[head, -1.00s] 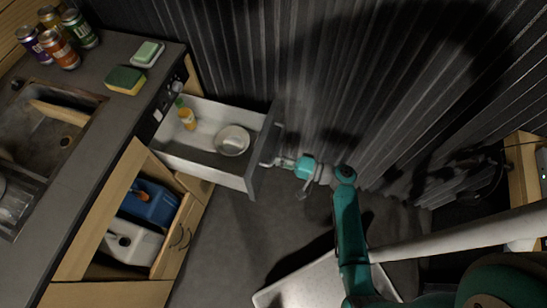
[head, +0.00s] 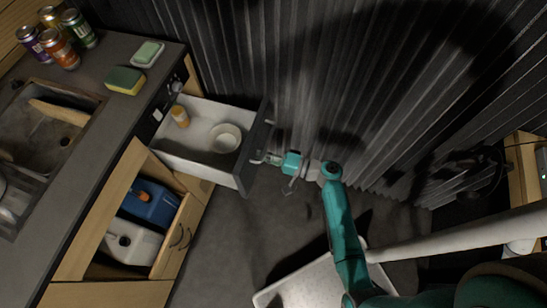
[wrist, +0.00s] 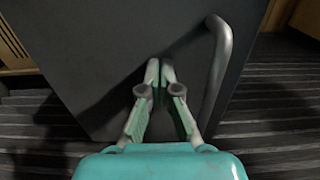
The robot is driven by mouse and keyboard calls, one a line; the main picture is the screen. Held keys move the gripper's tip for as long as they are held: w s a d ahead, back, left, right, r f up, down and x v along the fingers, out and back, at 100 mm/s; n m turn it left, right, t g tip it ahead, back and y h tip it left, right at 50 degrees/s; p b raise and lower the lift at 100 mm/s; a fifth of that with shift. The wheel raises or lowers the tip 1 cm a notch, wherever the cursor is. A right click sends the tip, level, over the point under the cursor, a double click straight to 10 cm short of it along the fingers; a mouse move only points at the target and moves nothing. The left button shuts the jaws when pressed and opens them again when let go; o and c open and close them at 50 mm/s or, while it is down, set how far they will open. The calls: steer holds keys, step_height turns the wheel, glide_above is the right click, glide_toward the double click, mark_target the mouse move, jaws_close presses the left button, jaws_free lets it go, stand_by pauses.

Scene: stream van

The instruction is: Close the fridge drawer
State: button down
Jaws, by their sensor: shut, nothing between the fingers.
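The fridge drawer (head: 203,128) is pulled out from under the counter, with a white inside and a dark grey front (head: 257,148). A white bowl (head: 226,138) and an orange-capped bottle (head: 180,117) stand in it. My gripper (head: 269,157) is at the outer face of the drawer front, beside its handle. In the wrist view my gripper (wrist: 160,66) is shut and empty, its fingertips at the dark front panel (wrist: 110,50). The curved bar handle (wrist: 218,65) is just right of the fingers. Whether the tips touch the panel is hard to tell.
The counter holds several cans (head: 60,50), a sponge (head: 124,81) and a sink (head: 45,122). Below, an open cupboard holds a blue container (head: 150,203) and a white jug (head: 130,243). A corrugated wall (head: 330,70) runs behind the drawer.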

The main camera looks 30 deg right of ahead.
steer(key=x, duration=2.9)
steer(key=shift+w+a+r, duration=0.1)
steer(key=shift+w+r, duration=0.05)
steer(key=v, duration=1.4)
steer(key=shift+s+f, duration=0.2)
steer(key=shift+f, duration=0.05)
